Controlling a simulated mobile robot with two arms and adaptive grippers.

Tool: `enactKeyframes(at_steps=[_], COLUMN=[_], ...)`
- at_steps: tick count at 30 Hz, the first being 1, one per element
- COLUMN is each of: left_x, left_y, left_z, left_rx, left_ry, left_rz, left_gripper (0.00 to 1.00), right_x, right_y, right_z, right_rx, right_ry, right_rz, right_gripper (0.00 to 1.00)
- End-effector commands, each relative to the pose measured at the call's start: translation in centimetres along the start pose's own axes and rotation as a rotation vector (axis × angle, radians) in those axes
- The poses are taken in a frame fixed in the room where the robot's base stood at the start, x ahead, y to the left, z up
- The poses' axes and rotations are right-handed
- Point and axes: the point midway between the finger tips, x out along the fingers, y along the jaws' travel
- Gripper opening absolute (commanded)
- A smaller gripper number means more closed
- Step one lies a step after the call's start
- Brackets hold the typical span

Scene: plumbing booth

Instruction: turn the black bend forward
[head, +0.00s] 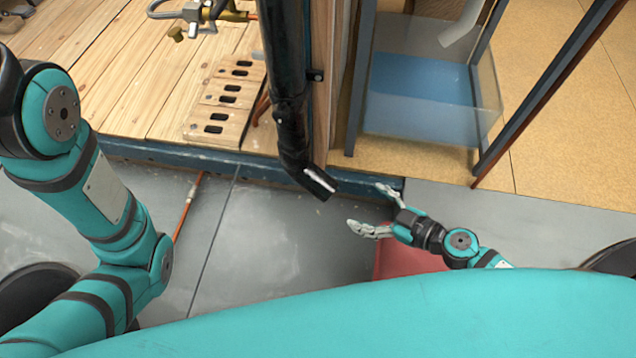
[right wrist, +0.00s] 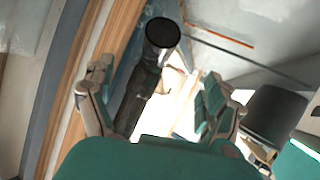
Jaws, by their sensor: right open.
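The black bend (head: 303,170) sits at the lower end of a black downpipe (head: 285,60) on a wooden post. Its open end points down and to the right in the head view. In the right wrist view the bend (right wrist: 155,58) lies between my fingers, with its dark round mouth toward the top. My right gripper (head: 371,209) is open and empty, to the right of the bend's mouth and apart from it in the head view. The right gripper (right wrist: 158,78) shows both fingers spread in the wrist view. My left arm shows at the left, but its gripper is out of view.
A pipe clip (head: 315,75) holds the downpipe to the post. A dark blue edge beam (head: 230,160) borders the wooden deck. A clear tank (head: 425,95) stands behind at right. A red object (head: 400,260) is below my right gripper. The grey floor (head: 265,245) in front is mostly clear.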

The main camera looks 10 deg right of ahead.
Motion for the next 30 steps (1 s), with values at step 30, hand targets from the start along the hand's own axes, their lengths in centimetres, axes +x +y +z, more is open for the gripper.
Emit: enactKeyframes(at_steps=[30], left_x=[-1.5], left_y=[0.6], left_z=[-1.2], left_rx=[0.003], left_ry=[0.020], left_rz=[0.009], left_gripper=[0.53], right_x=[16.5], right_y=[0.1], right_z=[0.0], right_rx=[0.000], right_ry=[0.000], right_rz=[0.002], right_gripper=[0.87])
